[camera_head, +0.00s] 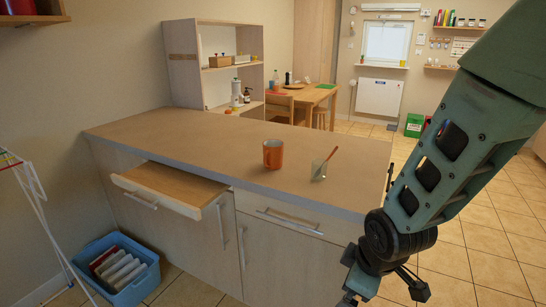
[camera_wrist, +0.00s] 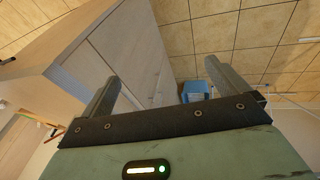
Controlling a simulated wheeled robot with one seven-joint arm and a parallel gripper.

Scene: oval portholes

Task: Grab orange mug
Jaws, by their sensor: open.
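The orange mug (camera_head: 273,154) stands upright on the counter top (camera_head: 190,134), near its front edge, in the head view. My arm comes in from the right, and its lower end hangs beside the counter's right end. In the wrist view my gripper (camera_wrist: 165,88) is open and empty, its two grey fingers wide apart. The fingers point toward the counter's cabinet front and the tiled floor. The mug is not in the wrist view, and my gripper is well apart from it, lower and to the right in the head view.
A drawer (camera_head: 172,185) is pulled out at the counter's left front. A blue crate (camera_head: 118,268) sits on the floor at left. Tiled floor right of the counter is clear.

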